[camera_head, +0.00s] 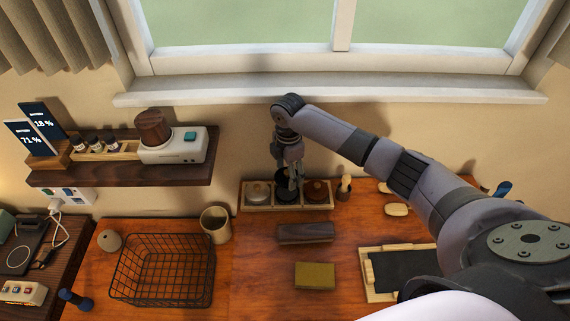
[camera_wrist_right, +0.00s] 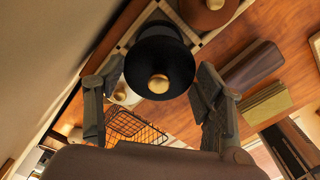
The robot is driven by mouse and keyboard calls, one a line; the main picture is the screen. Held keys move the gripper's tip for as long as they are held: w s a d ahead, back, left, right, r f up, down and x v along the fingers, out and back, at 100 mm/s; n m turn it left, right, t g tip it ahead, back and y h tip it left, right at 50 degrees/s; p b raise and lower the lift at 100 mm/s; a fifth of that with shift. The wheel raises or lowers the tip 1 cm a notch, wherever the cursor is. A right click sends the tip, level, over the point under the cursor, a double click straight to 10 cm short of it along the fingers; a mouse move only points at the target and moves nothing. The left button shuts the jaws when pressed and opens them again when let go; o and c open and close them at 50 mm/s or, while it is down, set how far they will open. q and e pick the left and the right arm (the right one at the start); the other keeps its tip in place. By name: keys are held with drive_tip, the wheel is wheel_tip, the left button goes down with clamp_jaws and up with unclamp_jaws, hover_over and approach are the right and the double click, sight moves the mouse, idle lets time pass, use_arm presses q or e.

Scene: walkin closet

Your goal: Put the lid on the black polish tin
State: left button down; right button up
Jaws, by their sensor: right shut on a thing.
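My right gripper (camera_head: 293,190) points down over the middle of a pale wooden tray (camera_head: 259,207) at the back of the table. Its fingers, also in the right wrist view (camera_wrist_right: 160,88), are shut on a black lid (camera_wrist_right: 148,66) with a gold knob (camera_wrist_right: 158,84). The black polish tin (camera_head: 287,196) is in the tray's middle compartment, partly hidden by the gripper. I cannot tell whether lid and tin touch. A silver-lidded tin (camera_head: 258,191) is left of it and a brown-lidded tin (camera_head: 317,190) right. My left gripper is not in view.
A brush (camera_head: 344,187) stands right of the tray. A dark block (camera_head: 305,233) and a yellow-green block (camera_head: 315,275) lie in front. A beige cup (camera_head: 215,224) and a wire basket (camera_head: 163,270) are left. A shelf (camera_head: 120,170) hangs on the wall at left.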

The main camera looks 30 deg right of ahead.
drive_tip(key=b, duration=0.5)
hover_over(288, 191)
drive_tip(key=shift+f, duration=3.2)
clamp_jaws()
drive_tip(key=shift+r+p, duration=0.35)
drive_tip(key=shift+p, duration=0.1)
drive_tip(key=shift+f+p, duration=0.2)
drive_tip(key=shift+p, duration=0.4)
drive_tip(key=shift+c, duration=1.1)
unclamp_jaws()
